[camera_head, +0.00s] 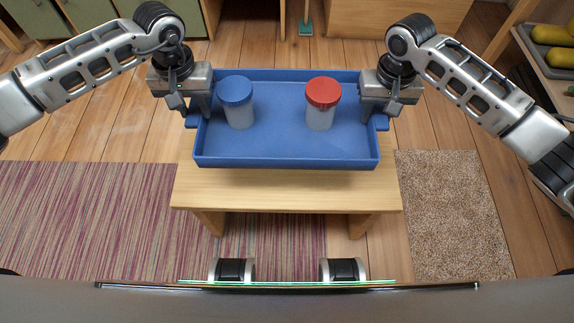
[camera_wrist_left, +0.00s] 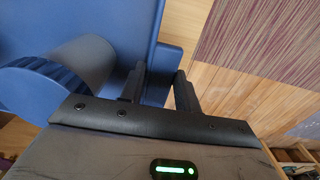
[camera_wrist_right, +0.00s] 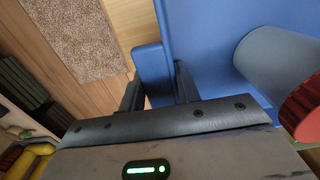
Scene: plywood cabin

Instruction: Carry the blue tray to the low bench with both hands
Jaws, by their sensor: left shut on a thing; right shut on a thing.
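The blue tray (camera_head: 285,162) is over the wooden low bench (camera_head: 287,192); I cannot tell whether it touches the top. The tray looks level and covers most of the bench top, whose front strip shows. A blue-lidded jar (camera_head: 237,103) stands in its left half and a red-lidded jar (camera_head: 321,104) in its right half. My left gripper (camera_head: 191,112) is shut on the tray's left handle; its fingers (camera_wrist_left: 163,88) straddle it in the left wrist view. My right gripper (camera_head: 380,112) is shut on the right handle, seen in the right wrist view (camera_wrist_right: 158,85).
A striped rug (camera_head: 80,215) lies at the left and under the bench's front. A brown mat (camera_head: 455,210) lies at the right. A shelf with yellow things (camera_head: 552,35) stands at the upper right, and a green-fronted cabinet (camera_head: 90,14) at the back left.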

